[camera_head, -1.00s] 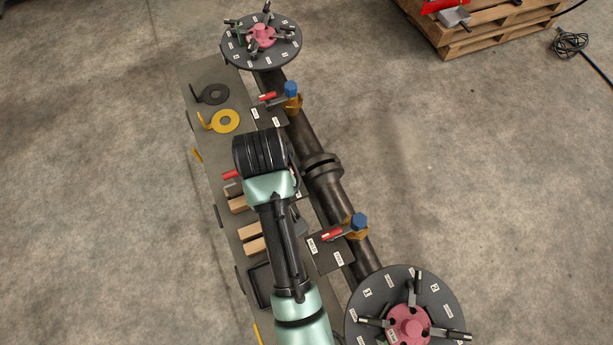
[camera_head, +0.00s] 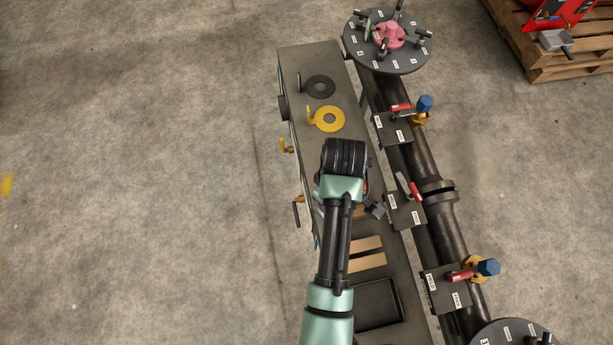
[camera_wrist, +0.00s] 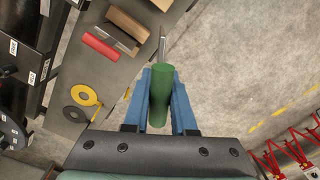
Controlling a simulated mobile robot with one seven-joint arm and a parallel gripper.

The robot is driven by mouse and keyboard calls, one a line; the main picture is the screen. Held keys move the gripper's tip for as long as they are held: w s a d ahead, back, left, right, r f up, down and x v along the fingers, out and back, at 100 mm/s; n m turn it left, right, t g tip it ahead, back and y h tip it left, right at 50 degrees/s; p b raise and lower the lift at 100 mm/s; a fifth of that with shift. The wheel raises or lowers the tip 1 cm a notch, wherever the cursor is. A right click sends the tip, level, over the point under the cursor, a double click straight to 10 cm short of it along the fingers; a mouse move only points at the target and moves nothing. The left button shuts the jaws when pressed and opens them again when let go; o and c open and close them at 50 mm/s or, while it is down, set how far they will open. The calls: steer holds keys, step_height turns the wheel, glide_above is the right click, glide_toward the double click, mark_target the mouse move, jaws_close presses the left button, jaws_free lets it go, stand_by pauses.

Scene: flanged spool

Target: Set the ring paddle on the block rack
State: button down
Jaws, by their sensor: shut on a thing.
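A yellow ring paddle (camera_head: 327,118) lies flat on the grey bench, and a black ring paddle (camera_head: 319,86) lies just beyond it. Both also show at the left of the wrist view, yellow (camera_wrist: 84,95) and black (camera_wrist: 74,114). Pale wooden blocks (camera_head: 365,245), perhaps the block rack, sit on the bench nearer me; wooden blocks (camera_wrist: 128,22) also show in the wrist view. My gripper (camera_wrist: 161,72) has its blue fingers shut on a green-handled tool (camera_wrist: 159,105) with a thin metal shaft. In the head view my wrist hides the gripper.
A red-handled tool (camera_wrist: 101,47) lies near the blocks. A black tray (camera_head: 377,304) sits at the bench's near end. A dark pipe (camera_head: 408,130) with valves and a flanged disc (camera_head: 388,42) runs along the right. The floor at the left is clear.

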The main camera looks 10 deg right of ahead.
steer(key=s+d+n+p, duration=0.8)
steer(key=s+d+n, duration=0.1)
steer(key=n, duration=0.2)
step_height(320, 180, down, 6)
steer(key=b, duration=0.5)
steer(key=shift+s+d+n+b, duration=0.25)
steer(key=shift+d+n+b, duration=0.05)
steer(key=shift+d+b, duration=0.1)
steer(key=shift+f, duration=0.1)
step_height(320, 180, down, 6)
steer(key=b, duration=0.4)
steer(key=shift+b, duration=0.35)
stand_by(0.5)
steer(key=c, duration=0.7)
jaws_free()
steer(key=shift+o, duration=0.2)
steer(key=shift+a, duration=0.1)
